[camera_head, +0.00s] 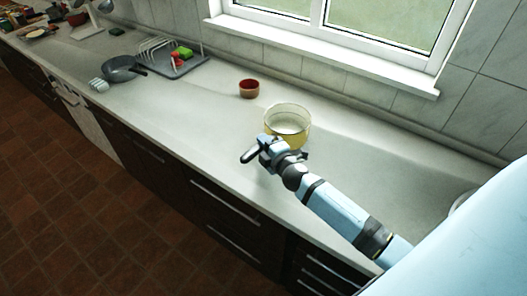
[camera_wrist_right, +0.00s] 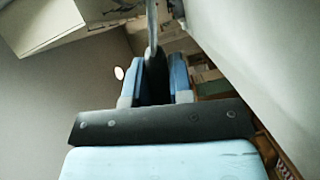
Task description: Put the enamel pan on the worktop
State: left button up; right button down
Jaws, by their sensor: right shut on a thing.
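The enamel pan (camera_head: 291,109), pale yellow with a light inside, shows upright at the middle right of the head view, over the worktop (camera_head: 215,130). Whether its base touches the worktop cannot be told. My right gripper (camera_head: 262,152) is at the pan's near left side and covers part of it. It is shut on a thin, dark part that looks like the pan's handle. In the right wrist view, the dark piece (camera_wrist_right: 157,75) stands between the two blue fingers. My left gripper is not in view.
A small reddish-brown bowl (camera_head: 249,93) stands behind and left of the pan. Further left are a dish rack (camera_head: 157,50) and a dark frying pan (camera_head: 120,72). The window sill (camera_head: 320,55) runs behind. The worktop left of the gripper is clear.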

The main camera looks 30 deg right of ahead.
jog(key=shift+f+b, duration=0.4)
jog(key=shift+f, duration=1.1)
jog(key=shift+f, duration=0.2)
jog(key=c, duration=1)
grip_release()
